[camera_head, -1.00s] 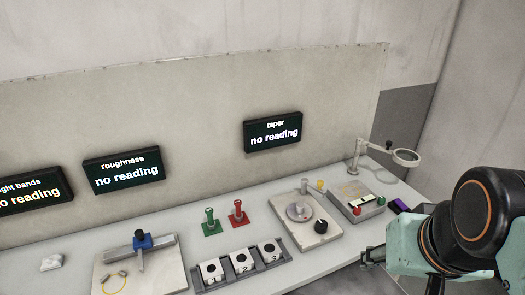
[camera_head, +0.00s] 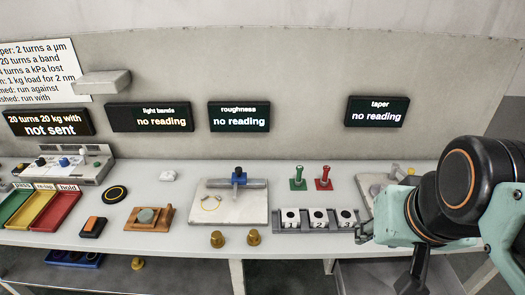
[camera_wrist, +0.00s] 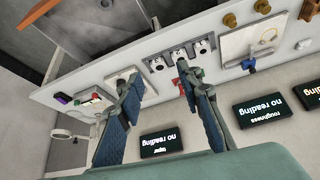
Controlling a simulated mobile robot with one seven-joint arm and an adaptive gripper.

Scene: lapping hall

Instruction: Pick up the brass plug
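Two brass-coloured pieces stand at the bench's front edge, a left one (camera_head: 217,239) and a right one (camera_head: 254,238). They also show at the top of the wrist view, one at the edge (camera_wrist: 262,6) and one lower (camera_wrist: 229,20). Another brass-coloured piece (camera_head: 137,263) sits lower, below the bench top. A small one (camera_head: 411,170) is at the right plate, partly behind my arm. I cannot tell which is the plug. My gripper (camera_wrist: 158,72) is open and empty, its fingers apart, beside the numbered block rack at the right in the head view (camera_head: 364,231).
The numbered rack (camera_head: 304,228) lies left of my gripper. Green (camera_head: 298,180) and red (camera_head: 324,180) upright pieces stand behind it. A pale plate with a blue clamp (camera_head: 230,207) lies left. Wooden block (camera_head: 149,219) and coloured trays (camera_head: 40,207) are farther left. Screens line the wall.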

